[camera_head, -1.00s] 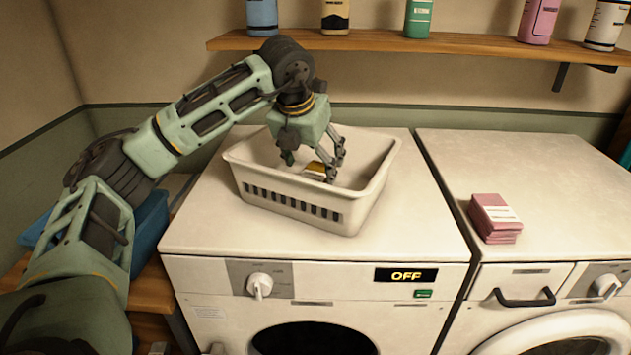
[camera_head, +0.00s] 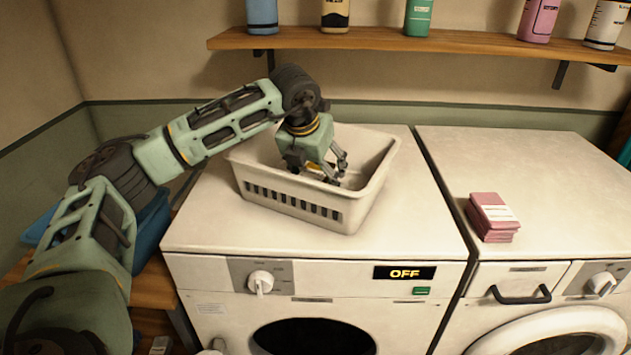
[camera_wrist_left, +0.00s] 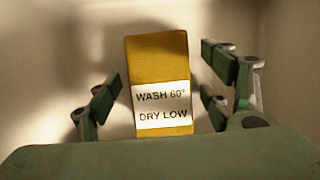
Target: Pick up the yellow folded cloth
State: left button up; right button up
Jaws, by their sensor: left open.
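The yellow folded cloth (camera_wrist_left: 158,62) lies in the white basket (camera_head: 350,212) on the left machine. It has a white label reading "WASH 60° DRY LOW". In the head view only a sliver of the cloth (camera_head: 313,166) shows behind my gripper. My left gripper (camera_head: 322,178) reaches down inside the basket. In the left wrist view my left gripper (camera_wrist_left: 163,95) is open, with fingers on both sides of the cloth and gaps between. Whether the fingertips are level with the cloth is hard to tell. My right gripper is out of view.
The basket walls surround my left gripper. A pink folded stack (camera_head: 492,218) sits on the right machine (camera_head: 560,175). A wooden shelf (camera_head: 450,43) with several bottles is above. A blue container (camera_head: 150,232) stands left. The left machine's front top (camera_head: 300,240) is clear.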

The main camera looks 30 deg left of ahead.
pick_arm(q)
jog(key=shift+f, duration=0.1)
dwell(0.3)
jog(key=c, duration=1.2)
jog(key=shift+c, duration=0.2)
